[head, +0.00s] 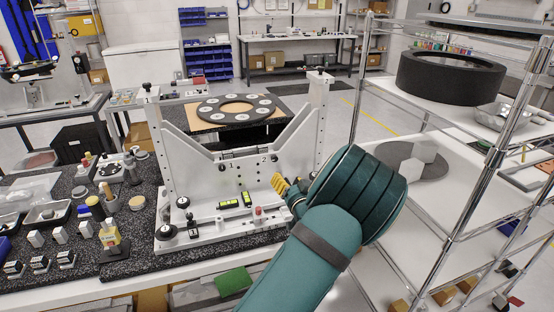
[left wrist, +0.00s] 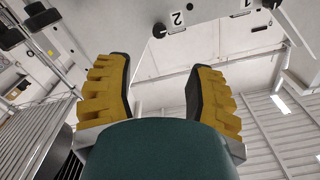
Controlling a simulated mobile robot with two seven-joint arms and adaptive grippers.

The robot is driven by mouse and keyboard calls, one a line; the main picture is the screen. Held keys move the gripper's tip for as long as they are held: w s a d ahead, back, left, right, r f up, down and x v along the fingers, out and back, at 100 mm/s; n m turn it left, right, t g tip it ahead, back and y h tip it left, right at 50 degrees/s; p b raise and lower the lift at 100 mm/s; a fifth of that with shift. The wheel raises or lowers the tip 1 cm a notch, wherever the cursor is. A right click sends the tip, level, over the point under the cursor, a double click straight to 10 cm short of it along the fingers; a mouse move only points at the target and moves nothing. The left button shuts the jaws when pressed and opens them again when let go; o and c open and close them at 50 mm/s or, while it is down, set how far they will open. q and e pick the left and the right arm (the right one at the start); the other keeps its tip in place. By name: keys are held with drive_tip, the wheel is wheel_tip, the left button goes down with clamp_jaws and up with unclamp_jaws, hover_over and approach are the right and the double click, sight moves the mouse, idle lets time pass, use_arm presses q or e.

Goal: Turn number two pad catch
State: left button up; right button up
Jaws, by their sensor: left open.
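The white mirror fixture (head: 235,185) stands upright on the dark speckled bench, with a ring-shaped plate (head: 235,108) behind its top. In the left wrist view, the label "2" (left wrist: 177,18) sits on the white panel, with a small black knob (left wrist: 159,30) beside it. This knob looks like the number two pad catch. It lies beyond the fingertips, apart from them. My left gripper (head: 283,186) is at the lower right front of the fixture. Its yellow fingers (left wrist: 160,70) are spread and empty. The arm hides part of the fixture's right base. My right gripper is not in view.
Another black knob (left wrist: 270,4) sits by the label "1" at the wrist view's top edge. A wire rack (head: 440,215) stands close to the right of my arm. Small tools and parts (head: 110,235) crowd the bench on the left.

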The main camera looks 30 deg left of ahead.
sight(275, 160)
use_arm(q)
drive_tip(key=x, duration=1.2)
drive_tip(key=shift+f, duration=0.1)
clamp_jaws()
